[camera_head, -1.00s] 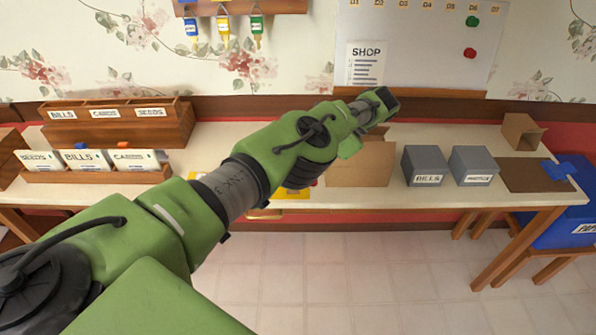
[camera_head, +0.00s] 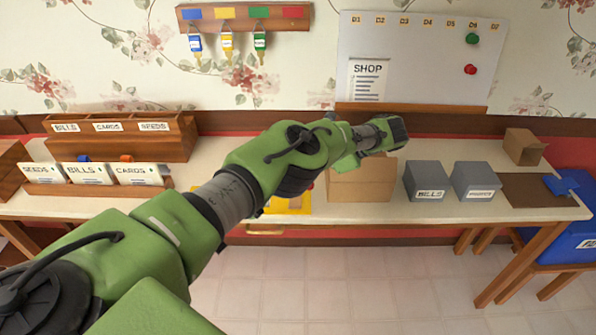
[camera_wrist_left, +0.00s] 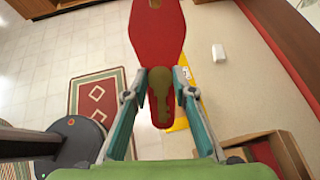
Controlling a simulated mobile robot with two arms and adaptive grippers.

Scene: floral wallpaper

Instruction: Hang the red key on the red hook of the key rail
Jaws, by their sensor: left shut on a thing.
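The key rail (camera_head: 242,17) is a wooden strip on the wall at the top of the head view, with blue, yellow, green and red patches. Blue, yellow and green keys hang below their patches. Nothing hangs below the red patch (camera_head: 294,12) at its right end. My left gripper (camera_wrist_left: 162,84) is shut on the red key (camera_wrist_left: 157,38), whose red tag extends beyond the fingertips and whose brass-coloured part lies between the fingers. In the head view my left arm reaches right over the table, its wrist below the whiteboard, right of and lower than the rail. The key is hidden there.
A whiteboard (camera_head: 420,60) with a SHOP note and magnets is right of the rail. On the table (camera_head: 225,190) are wooden file racks (camera_head: 120,142), a cardboard box (camera_head: 362,183), grey boxes (camera_head: 424,180) and a yellow item (camera_head: 296,203).

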